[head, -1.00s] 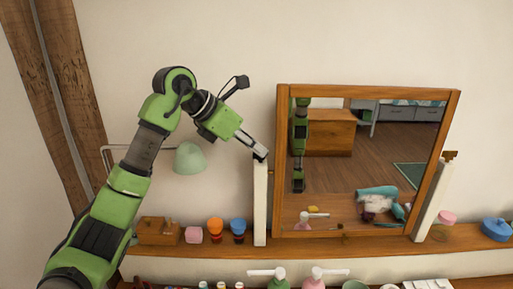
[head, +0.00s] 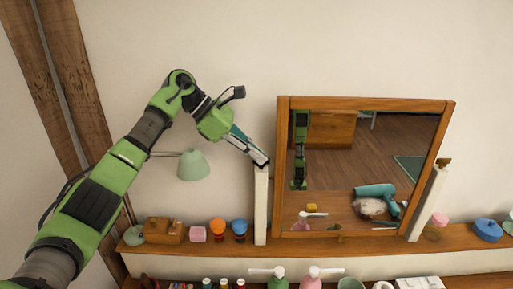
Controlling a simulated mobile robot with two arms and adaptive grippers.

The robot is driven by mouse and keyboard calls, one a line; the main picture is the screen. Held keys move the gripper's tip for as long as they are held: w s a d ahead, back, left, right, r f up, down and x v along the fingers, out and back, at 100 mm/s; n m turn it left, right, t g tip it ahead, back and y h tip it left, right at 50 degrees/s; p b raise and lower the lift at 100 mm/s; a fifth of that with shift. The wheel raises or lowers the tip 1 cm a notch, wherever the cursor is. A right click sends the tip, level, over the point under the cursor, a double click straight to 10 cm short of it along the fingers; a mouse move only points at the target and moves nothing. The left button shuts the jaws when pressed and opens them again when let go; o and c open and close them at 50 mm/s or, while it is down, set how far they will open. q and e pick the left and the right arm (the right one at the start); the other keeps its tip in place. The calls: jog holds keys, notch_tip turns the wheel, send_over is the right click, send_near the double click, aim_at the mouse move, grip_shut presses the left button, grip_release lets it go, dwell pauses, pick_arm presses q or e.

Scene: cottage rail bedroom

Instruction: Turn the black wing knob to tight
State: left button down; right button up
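A wood-framed mirror (head: 365,103) stands between two white posts on the shelf. My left gripper (head: 263,162) reaches in from the left, with its fingertips at the top of the left post (head: 261,210). The fingers look close together, but I cannot tell whether they are shut or hold anything. I cannot make out the black wing knob; the fingertips may hide it. A brown knob-like piece (head: 444,161) sits on top of the right post (head: 427,205). My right gripper is not in view; a green arm shows in the mirror's reflection.
Below the arm, the wooden shelf (head: 345,247) holds a wooden box (head: 164,230), a pink block (head: 198,234), and orange (head: 217,227) and blue (head: 239,227) cups. A pale green lamp (head: 193,165) is beside my arm. Pump bottles stand in front. A blue jar (head: 487,230) is at right.

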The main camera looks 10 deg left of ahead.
pick_arm(q)
jog(key=shift+f, duration=0.1)
jog(key=shift+m, duration=0.3)
jog(key=c, duration=2.2)
grip_release()
jog(key=shift+c, duration=0.2)
jog(key=shift+a, duration=0.1)
jog(key=v, duration=1.1)
jog(key=shift+a+r, duration=0.2)
jog(key=shift+r, duration=0.1)
jog(key=shift+w, duration=0.15)
